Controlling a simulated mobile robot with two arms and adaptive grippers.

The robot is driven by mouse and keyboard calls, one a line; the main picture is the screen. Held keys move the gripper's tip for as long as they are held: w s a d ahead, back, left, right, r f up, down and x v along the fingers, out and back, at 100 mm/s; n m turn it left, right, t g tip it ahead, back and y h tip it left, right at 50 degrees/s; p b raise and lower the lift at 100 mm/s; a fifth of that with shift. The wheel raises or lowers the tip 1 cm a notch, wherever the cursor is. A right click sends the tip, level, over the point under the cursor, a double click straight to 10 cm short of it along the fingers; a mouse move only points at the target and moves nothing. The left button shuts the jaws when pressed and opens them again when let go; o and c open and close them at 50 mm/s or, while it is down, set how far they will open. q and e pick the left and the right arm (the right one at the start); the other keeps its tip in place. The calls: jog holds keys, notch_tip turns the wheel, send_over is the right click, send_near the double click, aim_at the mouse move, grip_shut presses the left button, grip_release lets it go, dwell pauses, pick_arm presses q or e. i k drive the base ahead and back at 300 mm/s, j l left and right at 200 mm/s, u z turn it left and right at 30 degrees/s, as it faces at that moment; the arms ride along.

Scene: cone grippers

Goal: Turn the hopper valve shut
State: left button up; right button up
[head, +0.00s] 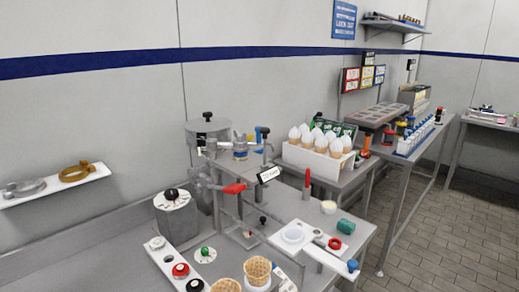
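A grey cylindrical hopper (208,128) with a flat lid and black knob stands on the metal bench near the middle of the head view. Below it, a red lever handle (235,188) sticks out to the right from grey pipework. A small white tag (269,174) with dark print is beside the handle's tip. The lever may be the hopper valve, but I cannot tell for sure, nor whether it is open or shut. Neither of my grippers shows in the head view.
The bench (110,262) also holds a grey box with a black knob (173,206), a white button panel (176,268), waffle cones (257,270) and a green cylinder (346,226). A white rack of filled cones (318,155) stands behind. The bench's left part is clear.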

aim_at(261, 151)
jog(key=i+l+u, duration=0.1)
jog(key=l, duration=0.25)
jog(key=i+l+u, duration=0.1)
jog(key=i+l, duration=0.15)
jog(key=l, duration=0.15)
jog(key=i+l, duration=0.15)
jog(key=l, duration=0.2)
jog(key=i+l+u, duration=0.15)
jog(key=l, duration=0.25)
